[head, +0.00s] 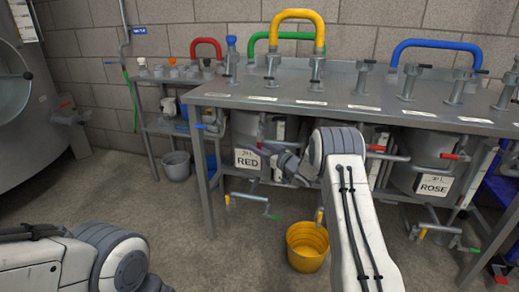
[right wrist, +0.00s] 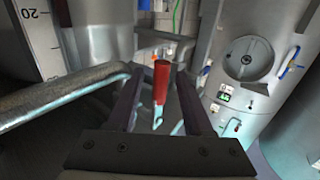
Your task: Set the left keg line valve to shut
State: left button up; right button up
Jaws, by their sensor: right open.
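My right gripper (head: 270,145) is in front of the left keg (head: 245,124), which bears the RED label (head: 248,160), under the steel bench. It points left, and the gripper and arm hide part of that keg's fittings. In the right wrist view the gripper (right wrist: 160,88) is open. A red lever handle (right wrist: 161,82) shows between its two fingers, with no visible grip on it. I cannot tell this handle apart in the head view. My left gripper is out of view; only part of its arm shows at lower left.
The steel bench (head: 350,104) carries several taps above the kegs. A second keg with the ROSE label (head: 434,186) stands right. A yellow bucket (head: 307,248) and a grey bucket (head: 176,166) stand on the floor. A pipe (right wrist: 65,95) runs left of the gripper. Floor at left is clear.

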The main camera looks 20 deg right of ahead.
grip_shut()
dwell(1.4)
